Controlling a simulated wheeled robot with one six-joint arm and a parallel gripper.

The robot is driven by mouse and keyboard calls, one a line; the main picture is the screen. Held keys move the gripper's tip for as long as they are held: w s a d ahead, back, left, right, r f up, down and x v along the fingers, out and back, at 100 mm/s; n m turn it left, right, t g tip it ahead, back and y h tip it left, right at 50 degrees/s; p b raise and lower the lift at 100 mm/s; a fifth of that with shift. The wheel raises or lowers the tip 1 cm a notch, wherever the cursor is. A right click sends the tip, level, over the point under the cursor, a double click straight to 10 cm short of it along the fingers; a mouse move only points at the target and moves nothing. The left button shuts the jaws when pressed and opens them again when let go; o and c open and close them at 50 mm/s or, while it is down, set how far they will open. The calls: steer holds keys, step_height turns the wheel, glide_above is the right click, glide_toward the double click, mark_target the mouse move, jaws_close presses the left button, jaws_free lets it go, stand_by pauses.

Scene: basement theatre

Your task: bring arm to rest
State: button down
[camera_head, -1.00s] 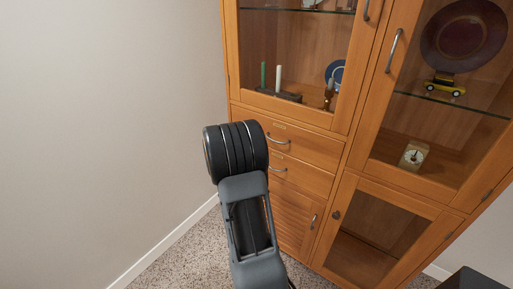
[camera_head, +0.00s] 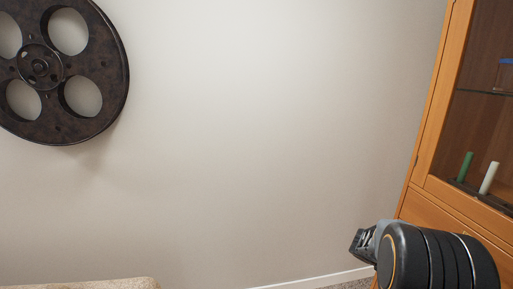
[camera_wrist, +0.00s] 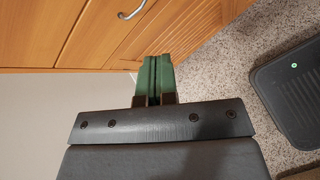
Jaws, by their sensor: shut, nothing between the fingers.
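My gripper (camera_wrist: 153,80) shows in the wrist view with its two green fingers pressed together and nothing between them. It points toward the wooden cabinet front and the carpet beside it. In the head view part of my dark arm shows at the bottom right, in front of the cabinet (camera_head: 423,150). The fingertips cannot be made out in that view.
A bare pale wall (camera_head: 270,130) fills the middle of the head view, with a large dark film reel (camera_head: 110,75) at upper left. A beige padded edge (camera_head: 90,284) shows at bottom left. Speckled carpet (camera_wrist: 222,75) lies beside the cabinet in the wrist view.

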steer(key=s+a+r+m+t+y+p, duration=0.1)
steer(key=s+a+r+m+y, duration=0.1)
steer(key=a, duration=0.8)
steer(key=s+a+r+m+t+y+p, duration=0.2)
steer(key=a+r+m+y, duration=0.3)
steer(key=a, duration=0.5)
steer(key=s+a+r+m+t+y+p, duration=0.1)
steer(key=s+a+r+m+t+y, duration=0.1)
steer(key=a, duration=0.8)
step_height(320, 180, up, 2)
steer(key=shift+s+a+r+m+y, duration=0.1)
steer(key=shift+s+a+m+y, duration=0.1)
steer(key=shift+s+m+y, duration=0.7)
steer(key=shift+s, duration=0.2)
